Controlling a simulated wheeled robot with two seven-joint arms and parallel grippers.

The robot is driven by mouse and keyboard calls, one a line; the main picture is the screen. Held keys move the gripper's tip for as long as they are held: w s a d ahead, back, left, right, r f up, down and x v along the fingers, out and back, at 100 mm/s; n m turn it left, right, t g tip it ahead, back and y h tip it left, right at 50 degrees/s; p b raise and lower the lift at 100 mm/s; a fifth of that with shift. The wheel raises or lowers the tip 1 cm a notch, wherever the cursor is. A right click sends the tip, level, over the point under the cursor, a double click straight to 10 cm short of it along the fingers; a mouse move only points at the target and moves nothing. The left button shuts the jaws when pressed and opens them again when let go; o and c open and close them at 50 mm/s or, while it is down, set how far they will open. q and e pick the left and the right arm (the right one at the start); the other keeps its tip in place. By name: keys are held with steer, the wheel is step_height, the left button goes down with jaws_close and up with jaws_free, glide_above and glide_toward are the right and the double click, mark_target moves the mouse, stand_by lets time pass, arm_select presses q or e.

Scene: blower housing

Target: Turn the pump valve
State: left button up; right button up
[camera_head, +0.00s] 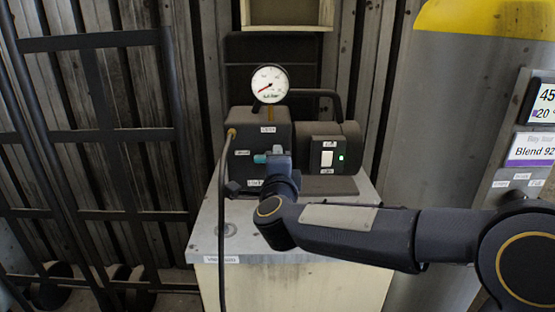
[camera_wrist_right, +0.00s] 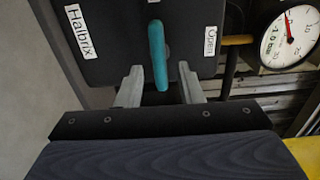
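The pump (camera_head: 262,135) is a dark box unit with a motor on a pale cabinet in the head view. Its teal valve handle (camera_head: 261,158) shows on the front face, partly hidden by my right gripper (camera_head: 277,163). In the right wrist view the teal handle (camera_wrist_right: 158,55) stands nearly upright in the picture. My right gripper (camera_wrist_right: 160,70) has its two pale fingers apart, one on each side of the handle, with gaps visible on both sides. An "Open" label (camera_wrist_right: 209,41) is right of the handle. My left gripper is not in view.
A round gauge (camera_head: 270,84) stands above the pump; it also shows in the wrist view (camera_wrist_right: 291,36). A switch box (camera_head: 327,157) with a green light is to the right. A dark hose (camera_head: 222,220) hangs at the left. The cabinet top (camera_head: 210,235) is mostly clear in front.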

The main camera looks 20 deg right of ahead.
steer(key=v, duration=0.6)
steer(key=shift+s+p, duration=0.25)
steer(key=shift+p, duration=0.2)
steer(key=shift+r, duration=0.1)
steer(key=s+f+n+g+y, duration=0.1)
steer(key=s+n+y, duration=0.1)
steer(key=n+y, duration=0.1)
steer(key=s+f+n+y, duration=0.1)
steer(key=s+n+y, duration=0.2)
steer(key=n, duration=0.2)
steer(key=s+f+n+g+y, duration=0.1)
steer(key=s+n+y, duration=0.2)
steer(key=n, duration=0.1)
steer(key=shift+s+a+f+n+g, duration=0.15)
steer(key=shift+s+f+n+g, duration=0.1)
steer(key=shift+f+n+g, duration=0.1)
steer(key=s+d+f+n+g, duration=0.2)
steer(key=s+f+n+g, duration=0.2)
steer(key=s+f, duration=0.45)
steer(key=s+d+f+n+g, duration=0.25)
steer(key=s+f+g, duration=0.3)
steer(key=s, duration=0.55)
step_height(320, 180, up, 30)
steer(key=p, duration=3.1)
steer(key=shift+a+n, duration=0.25)
steer(key=shift+n, duration=0.05)
